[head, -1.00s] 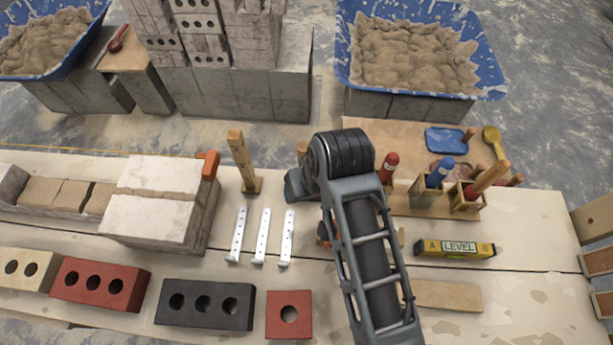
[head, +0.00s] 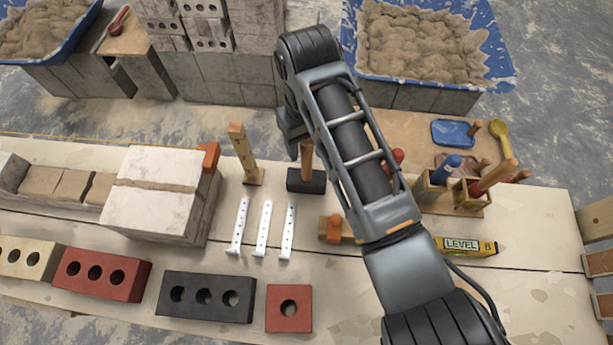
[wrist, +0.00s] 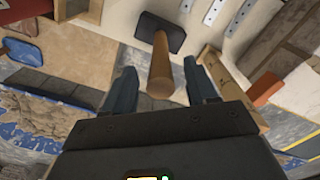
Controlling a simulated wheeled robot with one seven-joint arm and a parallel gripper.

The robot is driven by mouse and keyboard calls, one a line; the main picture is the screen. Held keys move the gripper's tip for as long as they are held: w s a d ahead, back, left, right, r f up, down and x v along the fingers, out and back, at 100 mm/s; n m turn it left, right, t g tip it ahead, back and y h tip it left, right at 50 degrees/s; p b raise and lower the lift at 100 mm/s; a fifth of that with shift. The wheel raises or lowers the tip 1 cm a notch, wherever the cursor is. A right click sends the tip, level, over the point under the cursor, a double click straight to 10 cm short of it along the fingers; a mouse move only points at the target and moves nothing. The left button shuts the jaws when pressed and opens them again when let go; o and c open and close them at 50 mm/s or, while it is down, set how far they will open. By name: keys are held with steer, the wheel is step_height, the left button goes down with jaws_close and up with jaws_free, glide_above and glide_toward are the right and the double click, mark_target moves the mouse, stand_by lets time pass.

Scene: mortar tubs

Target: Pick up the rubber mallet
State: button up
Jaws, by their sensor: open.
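The rubber mallet (head: 306,180) stands on the table with its black head down and its wooden handle upright. In the wrist view its black head (wrist: 165,32) is at the top, and the handle points toward the camera. My gripper (wrist: 158,68) is open. Its two fingers lie on either side of the handle's end in the picture, with gaps on both sides. I cannot tell how far the handle reaches between them. In the head view my gripper (head: 291,122) is mostly hidden behind my arm, just above and left of the handle.
A wooden upright (head: 242,153) stands left of the mallet, close to one finger's side in the wrist view (wrist: 228,82). White perforated strips (head: 262,228) lie in front. A tool holder (head: 450,191) and a yellow level (head: 468,246) are right.

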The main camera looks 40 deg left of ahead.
mark_target(307, 165)
steer(key=shift+f, duration=1.5)
jaws_close()
